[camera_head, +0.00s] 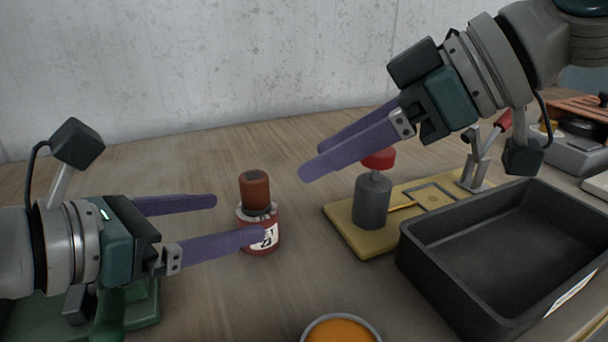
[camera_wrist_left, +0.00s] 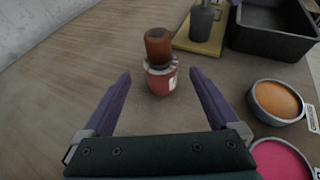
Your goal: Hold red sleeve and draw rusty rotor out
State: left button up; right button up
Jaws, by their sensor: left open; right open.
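The red sleeve (camera_head: 262,235) stands upright on the table, with a pale collar at its top and a white label on its side. The rusty rotor (camera_head: 255,188) sticks up out of the sleeve's top. In the left wrist view the sleeve (camera_wrist_left: 161,80) and the rotor (camera_wrist_left: 158,44) stand ahead of and between my left fingers. My left gripper (camera_head: 240,219) is open and level, close to the sleeve; one finger overlaps the sleeve in the head view. My right gripper (camera_head: 306,163) is open and empty, above and to the right of the rotor, pointing down-left.
A yellow board (camera_head: 345,217) carries a grey cylinder (camera_head: 372,203) with a red top, and a metal clamp. A black tray (camera_head: 470,295) stands at the right. Bowls of orange (camera_head: 342,331) and pink (camera_wrist_left: 285,163) material are near the front. Table left of the sleeve's back is clear.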

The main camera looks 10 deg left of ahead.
aim_at(274, 209)
pick_arm(q)
jog(key=x, duration=0.9)
jog(key=shift+d+r, duration=0.1)
grip_shut()
dwell(0.5)
dwell(0.7)
